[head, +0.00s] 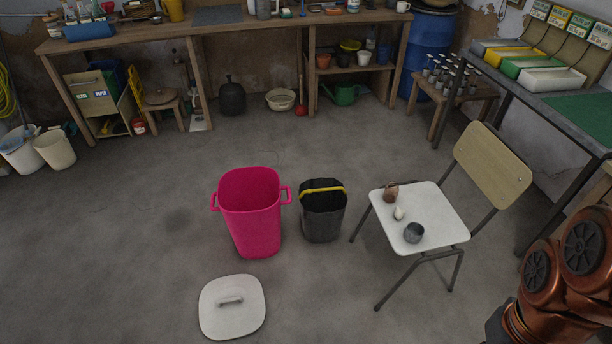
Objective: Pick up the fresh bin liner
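I cannot make out for sure which thing is the fresh bin liner. A small dark grey, round thing (414,232), a cup or a roll, sits near the front of the white chair seat (440,215). A small white thing (399,213) and a brown thing (391,192) are behind it on the seat. A pink bin (250,212) with two side handles stands open on the floor. A black container or bag (323,212) with a yellow band across its top stands just right of it. My gripper is outside the view; only copper-coloured arm parts show at lower right.
A white lid (232,306) lies on the floor in front of the pink bin. A wooden workbench (240,33) runs along the back. A dark table (570,95) with colored trays and a low stand of bottles (450,95) are at right.

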